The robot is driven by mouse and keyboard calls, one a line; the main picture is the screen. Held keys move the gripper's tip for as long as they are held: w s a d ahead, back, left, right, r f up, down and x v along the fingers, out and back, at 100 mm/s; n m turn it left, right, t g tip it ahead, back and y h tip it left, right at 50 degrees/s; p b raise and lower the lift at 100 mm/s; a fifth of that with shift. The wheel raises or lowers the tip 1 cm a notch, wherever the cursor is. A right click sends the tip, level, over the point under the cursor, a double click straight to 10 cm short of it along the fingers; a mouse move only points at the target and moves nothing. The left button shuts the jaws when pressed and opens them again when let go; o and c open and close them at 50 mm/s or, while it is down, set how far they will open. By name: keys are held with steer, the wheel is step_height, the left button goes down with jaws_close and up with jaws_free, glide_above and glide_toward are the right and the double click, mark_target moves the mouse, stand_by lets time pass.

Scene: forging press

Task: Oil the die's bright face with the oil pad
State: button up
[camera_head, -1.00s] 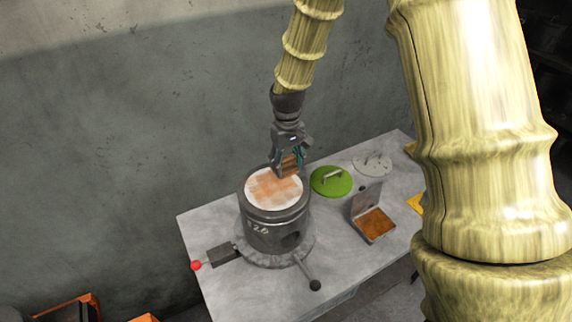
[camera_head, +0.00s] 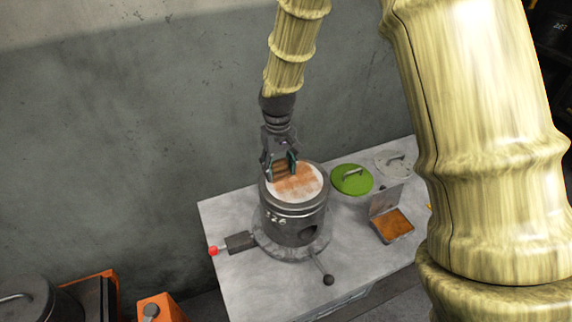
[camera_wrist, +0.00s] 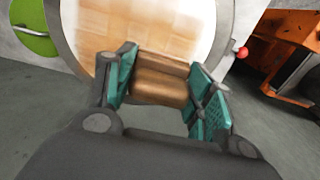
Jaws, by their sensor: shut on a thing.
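The die (camera_head: 294,225) is a dark grey cylinder standing on the table. Its round top face (camera_head: 312,178) is pale at the rim, with brownish-orange patches over much of the middle; this face also shows in the wrist view (camera_wrist: 150,25). My gripper (camera_head: 282,170) is over the back left part of the face, shut on the oil pad, a brown block seen between the teal fingers in the wrist view (camera_wrist: 160,82). The pad is at or just above the face; I cannot tell whether it touches.
A green lid (camera_head: 352,180) and a grey lid (camera_head: 394,163) lie behind and right of the die. An open box with an orange-brown inside (camera_head: 393,225) stands at the right. A red-knobbed lever (camera_head: 213,251) and a black-knobbed lever (camera_head: 328,280) stick out from the die's base.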

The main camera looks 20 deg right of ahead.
steer(key=shift+s+a+f, duration=0.1)
steer(key=shift+s+a, duration=0.05)
steer(key=shift+a, duration=0.6)
steer(key=shift+s+a, duration=0.1)
steer(key=shift+a, duration=0.65)
steer(key=r, duration=0.2)
steer(key=shift+w+r, duration=0.25)
steer(key=shift+r, duration=0.1)
steer(key=shift+s+r, duration=0.25)
steer(key=shift+r, duration=0.9)
step_height(320, 180, up, 2)
steer(key=shift+w+r, duration=0.1)
steer(key=shift+w, duration=0.05)
steer(key=shift+r, duration=0.65)
